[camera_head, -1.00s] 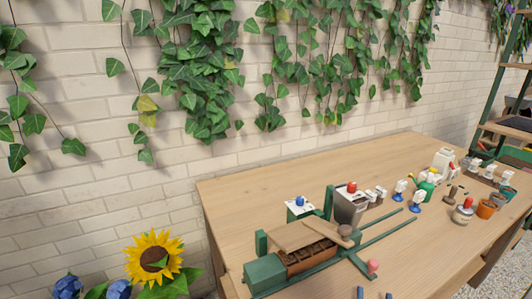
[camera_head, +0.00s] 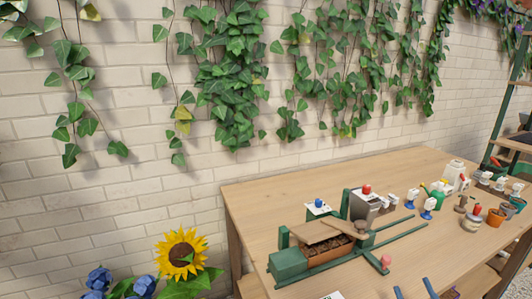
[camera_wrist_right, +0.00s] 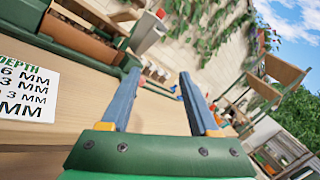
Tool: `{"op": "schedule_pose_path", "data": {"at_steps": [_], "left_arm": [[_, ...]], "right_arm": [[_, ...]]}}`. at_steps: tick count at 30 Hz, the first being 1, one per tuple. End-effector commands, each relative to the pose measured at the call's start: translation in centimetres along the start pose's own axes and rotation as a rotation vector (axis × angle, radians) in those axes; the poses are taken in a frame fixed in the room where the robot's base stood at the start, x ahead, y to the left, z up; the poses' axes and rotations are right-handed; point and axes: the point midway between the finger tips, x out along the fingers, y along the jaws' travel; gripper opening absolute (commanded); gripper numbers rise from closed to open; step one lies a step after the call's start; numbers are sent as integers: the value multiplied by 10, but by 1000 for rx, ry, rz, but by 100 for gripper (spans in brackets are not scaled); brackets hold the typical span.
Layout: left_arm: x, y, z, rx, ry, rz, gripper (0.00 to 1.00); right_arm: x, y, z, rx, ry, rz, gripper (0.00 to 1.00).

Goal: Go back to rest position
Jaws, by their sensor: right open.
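My right gripper (camera_head: 414,289) shows only as two blue fingertips at the bottom edge of the head view, in front of the wooden bench (camera_head: 258,197). In the right wrist view the right gripper (camera_wrist_right: 158,82) has its blue fingers spread apart with nothing between them. They point across the bench top. My left gripper is in neither view. The green rig (camera_head: 290,264) stands on the bench, with a brown trough (camera_head: 325,252) of dark soil in it.
A grey hopper (camera_head: 363,207) with a red knob stands behind the rig. Bottles, small pots and tools crowd the bench's right end. A sunflower (camera_head: 181,256) stands left of the bench. In the wrist view a printed depth card (camera_wrist_right: 25,92) lies at left.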

Motion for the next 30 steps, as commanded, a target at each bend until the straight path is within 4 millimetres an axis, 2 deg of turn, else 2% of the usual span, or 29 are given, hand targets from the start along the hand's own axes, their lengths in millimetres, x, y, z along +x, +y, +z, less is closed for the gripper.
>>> {"op": "schedule_pose_path", "data": {"at_steps": [9, 10, 16, 20, 21, 23, 24, 26, 28, 29, 30], "left_arm": [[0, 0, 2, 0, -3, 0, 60], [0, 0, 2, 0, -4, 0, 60], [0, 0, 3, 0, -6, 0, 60], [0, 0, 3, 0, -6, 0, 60], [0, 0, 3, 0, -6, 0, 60], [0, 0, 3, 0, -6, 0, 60], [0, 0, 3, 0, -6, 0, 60], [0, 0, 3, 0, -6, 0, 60], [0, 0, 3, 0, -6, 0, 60], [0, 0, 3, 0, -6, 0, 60], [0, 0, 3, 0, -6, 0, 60]], "right_arm": [[31, -32, 43, -417, -173, 178, 61], [32, -31, 32, -486, -156, 192, 61], [13, -28, -87, -1152, 33, 365, 61], [-21, -37, -170, -1622, 123, 597, 61], [-37, -44, -198, -1780, 141, 699, 61], [-67, -56, -240, -2026, 150, 894, 61], [-92, -68, -267, -2191, 137, 1054, 61], [-134, -91, -304, -2420, 78, 1340, 61], [-187, -122, -336, -2624, -65, 1721, 61], [-210, -137, -346, 2440, 141, -1727, 61], [-241, -158, -356, 2191, 244, -1725, 61]]}}
